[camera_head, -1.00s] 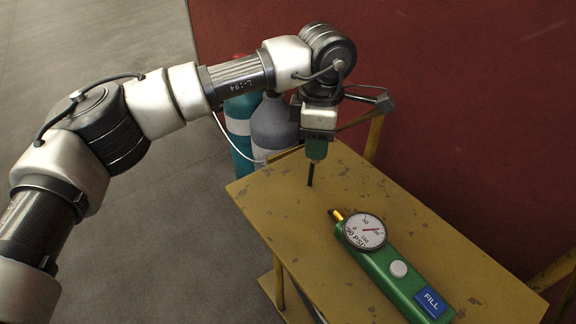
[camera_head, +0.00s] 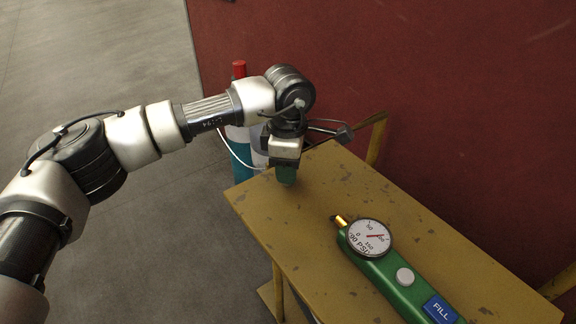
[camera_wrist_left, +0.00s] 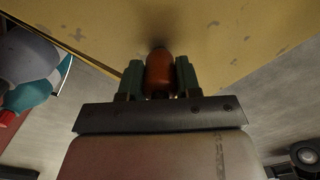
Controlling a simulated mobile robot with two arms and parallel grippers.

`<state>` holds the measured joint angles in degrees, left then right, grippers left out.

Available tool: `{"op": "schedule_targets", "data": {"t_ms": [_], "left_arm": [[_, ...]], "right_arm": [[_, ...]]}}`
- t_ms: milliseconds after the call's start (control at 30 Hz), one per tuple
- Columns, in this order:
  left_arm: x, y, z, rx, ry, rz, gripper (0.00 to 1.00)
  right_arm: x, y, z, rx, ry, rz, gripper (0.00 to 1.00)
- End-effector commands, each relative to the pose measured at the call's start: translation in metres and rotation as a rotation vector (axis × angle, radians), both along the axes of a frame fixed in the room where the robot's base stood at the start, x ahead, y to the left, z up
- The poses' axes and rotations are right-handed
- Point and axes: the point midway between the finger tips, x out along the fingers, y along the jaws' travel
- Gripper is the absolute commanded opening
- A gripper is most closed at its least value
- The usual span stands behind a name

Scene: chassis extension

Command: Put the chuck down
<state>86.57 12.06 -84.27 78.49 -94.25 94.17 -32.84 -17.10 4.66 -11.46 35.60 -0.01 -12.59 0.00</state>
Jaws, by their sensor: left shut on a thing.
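My left gripper (camera_head: 286,176) is over the far-left end of the yellow table (camera_head: 330,200), pointing down. In the left wrist view its two green fingers (camera_wrist_left: 159,80) are shut on the orange-brown chuck (camera_wrist_left: 160,72). The chuck's far end meets a dark shadow on the tabletop, so it is close to the surface; I cannot tell whether it touches. In the head view the chuck is hidden by the gripper. My right gripper is not in view.
A green inflator with a round gauge (camera_head: 370,238) and a blue FILL label lies on the table's near-right part. Cylinders (camera_head: 240,150) stand behind the table's far-left edge, with a white hose. A red wall (camera_head: 430,100) is behind. The tabletop's middle is clear.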

Motion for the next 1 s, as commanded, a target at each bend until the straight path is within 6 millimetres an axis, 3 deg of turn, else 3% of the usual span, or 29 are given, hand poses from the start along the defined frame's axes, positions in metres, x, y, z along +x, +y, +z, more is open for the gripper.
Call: {"op": "schedule_targets", "data": {"t_ms": [33, 200, 533, 667, 1000], "left_arm": [[0.0, 0.0, -0.001, 0.0, 0.0, 0.0, 0.36], [0.0, 0.0, 0.0, 0.0, 0.0, 0.0, 0.59], [0.0, 0.0, 0.006, 0.0, -0.001, 0.0, 0.59], [0.0, 0.0, 0.026, 0.0, -0.003, 0.0, 0.59], [0.0, 0.0, 0.098, 0.0, -0.001, 0.0, 0.59]], "right_arm": [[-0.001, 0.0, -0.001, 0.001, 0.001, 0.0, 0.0], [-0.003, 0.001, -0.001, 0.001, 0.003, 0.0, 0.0], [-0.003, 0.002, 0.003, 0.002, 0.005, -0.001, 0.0], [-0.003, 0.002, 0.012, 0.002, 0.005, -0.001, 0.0], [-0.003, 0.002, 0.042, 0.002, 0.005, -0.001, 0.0]]}}
